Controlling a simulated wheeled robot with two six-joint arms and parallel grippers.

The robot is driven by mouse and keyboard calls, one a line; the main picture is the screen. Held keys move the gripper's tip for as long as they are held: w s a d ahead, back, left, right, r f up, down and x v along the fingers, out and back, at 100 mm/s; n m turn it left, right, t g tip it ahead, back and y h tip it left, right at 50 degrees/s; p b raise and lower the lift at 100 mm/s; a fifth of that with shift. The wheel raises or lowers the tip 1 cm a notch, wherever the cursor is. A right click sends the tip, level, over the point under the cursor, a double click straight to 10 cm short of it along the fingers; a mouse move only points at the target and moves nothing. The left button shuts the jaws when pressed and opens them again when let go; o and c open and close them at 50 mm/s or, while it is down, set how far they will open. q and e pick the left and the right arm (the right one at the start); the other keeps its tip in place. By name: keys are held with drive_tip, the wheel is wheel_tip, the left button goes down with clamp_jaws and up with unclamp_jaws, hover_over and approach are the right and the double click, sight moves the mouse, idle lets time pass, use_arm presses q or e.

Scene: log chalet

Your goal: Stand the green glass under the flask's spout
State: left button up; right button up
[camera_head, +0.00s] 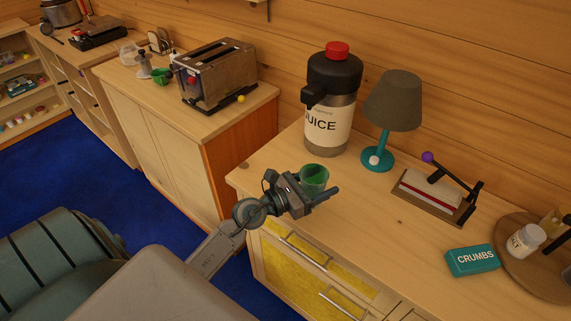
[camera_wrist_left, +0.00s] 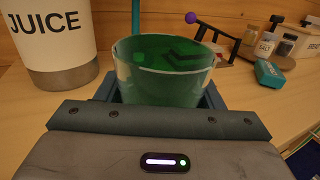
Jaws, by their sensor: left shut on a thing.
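The green glass (camera_head: 314,177) is upright in my left gripper (camera_head: 318,194), over the front left part of the counter. In the left wrist view the glass (camera_wrist_left: 163,75) sits between the fingers of my left gripper (camera_wrist_left: 160,100), which is shut on it. I cannot tell whether its base touches the counter. The flask (camera_head: 330,125) stands behind the glass, with a red knob, a black top and a JUICE label. Its black spout (camera_head: 311,97) points to the left and front. The flask's lower body (camera_wrist_left: 58,45) shows at the left of the wrist view. My right gripper is out of view.
A lamp (camera_head: 391,105) with a teal base stands right of the flask. Farther right are a lever device (camera_head: 436,192), a teal CRUMBS box (camera_head: 472,260) and a round board (camera_head: 530,277). A toaster (camera_head: 216,75) is on the left cabinet. The counter (camera_head: 370,225) right of the glass is clear.

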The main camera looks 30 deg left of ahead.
use_arm(q)
drive_tip(key=w+a, duration=0.2)
drive_tip(key=a, duration=0.2)
drive_tip(key=w+a+f+b, duration=0.1)
drive_tip(key=a, duration=0.2)
drive_tip(key=w+a+b, duration=0.1)
drive_tip(key=w+a, duration=0.1)
drive_tip(key=a, duration=0.2)
drive_tip(key=shift+w+a+f, duration=0.15)
drive_tip(key=shift+w+a, duration=0.15)
drive_tip(key=shift+a, duration=0.15)
wheel_tip(320, 180, down, 3)
drive_tip(key=shift+r, duration=0.1)
drive_tip(key=shift+f, duration=0.3)
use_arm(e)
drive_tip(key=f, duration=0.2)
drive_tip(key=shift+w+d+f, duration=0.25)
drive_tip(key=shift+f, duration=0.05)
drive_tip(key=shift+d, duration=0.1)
use_arm(q)
drive_tip(key=shift+f+b, duration=0.2)
drive_tip(key=shift+b, duration=0.2)
drive_tip(key=o, duration=1.1)
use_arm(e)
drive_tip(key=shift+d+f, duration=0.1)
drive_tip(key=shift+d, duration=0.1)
